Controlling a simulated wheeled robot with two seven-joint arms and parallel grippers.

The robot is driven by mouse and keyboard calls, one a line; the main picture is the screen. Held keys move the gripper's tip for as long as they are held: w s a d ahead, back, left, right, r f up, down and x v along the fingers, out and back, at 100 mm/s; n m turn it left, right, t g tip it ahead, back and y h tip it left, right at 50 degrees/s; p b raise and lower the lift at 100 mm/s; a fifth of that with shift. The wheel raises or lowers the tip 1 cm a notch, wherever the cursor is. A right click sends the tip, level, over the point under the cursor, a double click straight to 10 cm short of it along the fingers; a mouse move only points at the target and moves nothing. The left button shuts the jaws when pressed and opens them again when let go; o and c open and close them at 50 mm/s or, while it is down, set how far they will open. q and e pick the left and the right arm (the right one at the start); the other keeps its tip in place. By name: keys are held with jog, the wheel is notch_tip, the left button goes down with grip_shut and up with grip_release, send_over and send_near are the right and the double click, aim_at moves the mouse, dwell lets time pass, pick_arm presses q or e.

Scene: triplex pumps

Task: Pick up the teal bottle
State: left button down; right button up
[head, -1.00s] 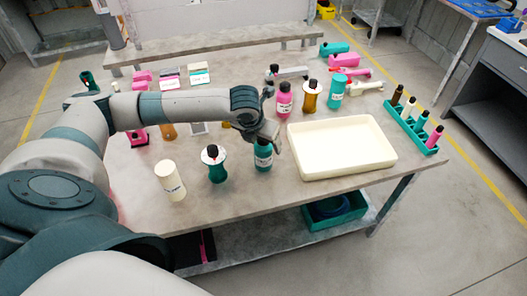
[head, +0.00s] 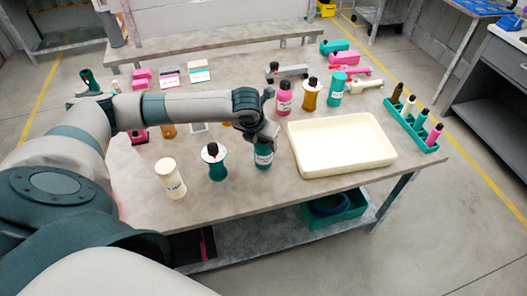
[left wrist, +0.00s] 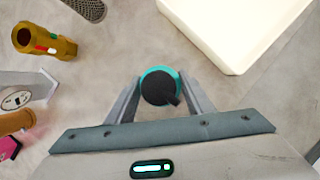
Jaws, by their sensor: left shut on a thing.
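The teal bottle (head: 263,157) stands upright on the table, left of the cream tray, with a white label on its front. In the left wrist view its dark cap and teal shoulder (left wrist: 160,87) sit between my two fingers. My left gripper (head: 264,141) is above and around the bottle's upper part and is shut on it. In the left wrist view the gripper (left wrist: 160,95) has a finger against each side. The gripper hides the bottle's top in the head view. My right gripper is not in view.
The cream tray (head: 342,146) lies just right of the bottle. A dark green bottle (head: 215,163) and a cream canister (head: 170,179) stand to its left. Pink (head: 284,98), amber (head: 310,95) and another teal bottle (head: 336,89) stand behind. A teal rack (head: 410,125) is at the right edge.

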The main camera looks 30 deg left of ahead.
pick_arm(q)
jog(key=shift+r, duration=0.15)
jog(key=shift+w+r+b, duration=0.1)
jog(key=shift+r+b, duration=0.2)
jog(key=shift+r, duration=0.2)
notch_tip(320, 180, up, 2)
jog(key=shift+r+b, duration=0.15)
jog(key=shift+b, duration=0.3)
jog(key=w+d+r+b, duration=0.2)
jog(key=d+r, duration=0.5)
jog(key=d, duration=0.4)
jog(key=shift+d+r+b, duration=0.25)
jog(key=shift+b, duration=0.2)
jog(key=shift+d, duration=0.1)
